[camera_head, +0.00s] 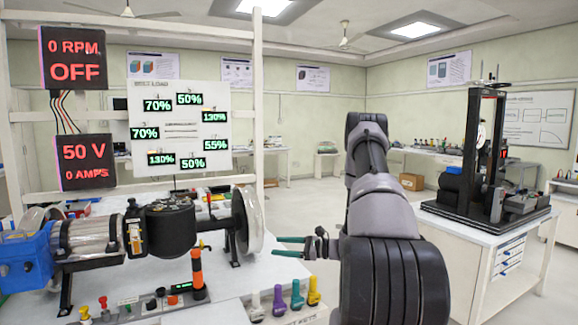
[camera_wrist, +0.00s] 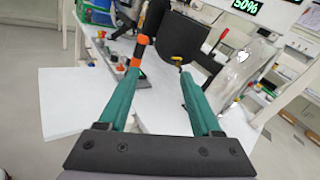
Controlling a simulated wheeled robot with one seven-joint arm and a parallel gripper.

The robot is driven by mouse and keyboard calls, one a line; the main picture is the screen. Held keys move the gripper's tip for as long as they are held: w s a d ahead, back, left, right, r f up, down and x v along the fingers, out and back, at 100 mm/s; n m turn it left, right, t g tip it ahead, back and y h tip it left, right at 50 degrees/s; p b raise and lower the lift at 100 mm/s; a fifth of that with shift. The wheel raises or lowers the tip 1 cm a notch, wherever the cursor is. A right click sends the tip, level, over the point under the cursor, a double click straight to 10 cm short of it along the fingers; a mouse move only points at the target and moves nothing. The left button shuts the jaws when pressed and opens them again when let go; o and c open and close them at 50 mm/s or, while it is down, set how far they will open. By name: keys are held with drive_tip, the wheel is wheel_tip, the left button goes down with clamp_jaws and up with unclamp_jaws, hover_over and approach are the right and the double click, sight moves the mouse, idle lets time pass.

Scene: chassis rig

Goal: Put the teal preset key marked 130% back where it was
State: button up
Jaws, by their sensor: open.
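A teal key (camera_head: 297,295) stands upright in a light holder (camera_head: 292,316) at the front edge of the bench in the head view. It stands between a blue-violet key (camera_head: 279,301) and a yellow key (camera_head: 314,292), with a lavender key (camera_head: 255,307) at the left. No 130% mark is readable on it. My gripper (camera_head: 278,247) is open above and behind the keys, its teal fingers pointing left. In the wrist view its fingers (camera_wrist: 160,70) are spread with nothing held between them. The keys are not visible in the wrist view.
A white load board (camera_head: 180,105) shows several green percentage readouts, two reading 130%. The motor rig's disc (camera_head: 248,220) and an orange-black post (camera_head: 197,272) stand left of my gripper. Red displays (camera_head: 73,57) read 0 RPM, OFF. Bare bench top lies below my gripper.

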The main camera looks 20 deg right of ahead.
drive_tip(key=s+a+r+n+g+h, duration=0.1)
drive_tip(key=s+a+r+n+g, duration=0.45)
drive_tip(key=r, duration=0.45)
drive_tip(key=s+a+r+n+g+h, duration=0.2)
drive_tip(key=s+a+r+n+g, duration=0.3)
drive_tip(key=r, duration=0.5)
drive_tip(key=s+r+n+t+h, duration=0.7)
drive_tip(key=s+r, duration=0.7)
drive_tip(key=s, duration=0.4)
drive_tip(key=shift+s+h, duration=0.35)
drive_tip(key=shift+h, duration=0.55)
drive_tip(key=shift+n, duration=0.25)
